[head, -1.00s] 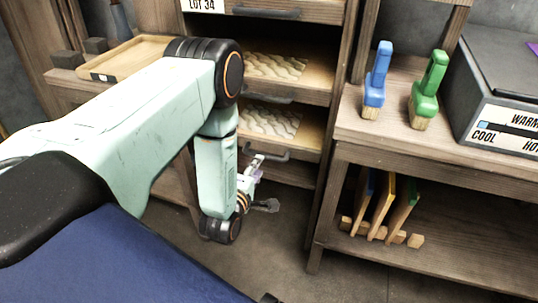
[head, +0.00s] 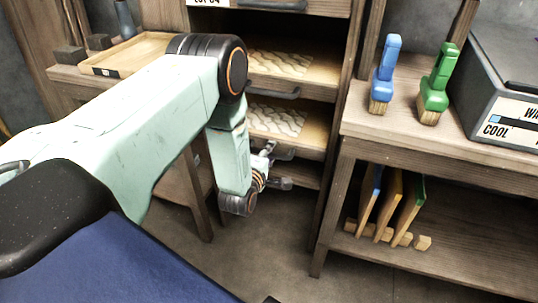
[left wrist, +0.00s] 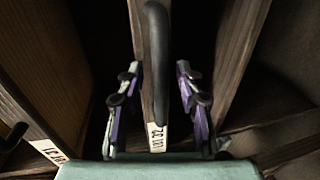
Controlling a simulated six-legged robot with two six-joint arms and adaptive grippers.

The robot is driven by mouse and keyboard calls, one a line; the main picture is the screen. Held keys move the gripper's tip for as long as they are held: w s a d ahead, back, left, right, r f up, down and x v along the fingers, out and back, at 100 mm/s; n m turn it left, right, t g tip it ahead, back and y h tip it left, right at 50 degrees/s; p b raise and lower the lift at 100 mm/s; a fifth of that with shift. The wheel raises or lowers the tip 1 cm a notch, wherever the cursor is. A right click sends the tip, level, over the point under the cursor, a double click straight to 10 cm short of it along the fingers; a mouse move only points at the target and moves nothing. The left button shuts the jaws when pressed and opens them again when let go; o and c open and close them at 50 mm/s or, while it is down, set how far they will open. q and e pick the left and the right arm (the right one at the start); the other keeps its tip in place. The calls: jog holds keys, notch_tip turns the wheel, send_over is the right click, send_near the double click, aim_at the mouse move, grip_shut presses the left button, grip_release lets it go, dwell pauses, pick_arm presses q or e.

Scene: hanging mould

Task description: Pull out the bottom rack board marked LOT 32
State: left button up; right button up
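The bottom board (left wrist: 179,50), marked LOT 32 on a white label (left wrist: 157,137), shows edge-on in the left wrist view. Its dark curved handle (left wrist: 158,62) stands out from the front edge. My left gripper (left wrist: 160,85) is open, one finger on each side of the handle, with visible gaps to it. In the head view my left gripper (head: 277,170) is at the rack's lower front, partly hiding a low handle (head: 292,156). The LOT 32 label is not readable there. My right gripper is not in view.
Higher boards carry pale moulded slabs (head: 280,62). A neighbouring labelled board (left wrist: 48,150) lies to the left in the wrist view. A wooden tray (head: 128,55) stands at left. The right bench (head: 400,133) holds blue and green brushes and a grey box. Floor before the rack is clear.

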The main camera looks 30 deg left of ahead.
pick_arm(q)
grip_shut()
dwell(0.8)
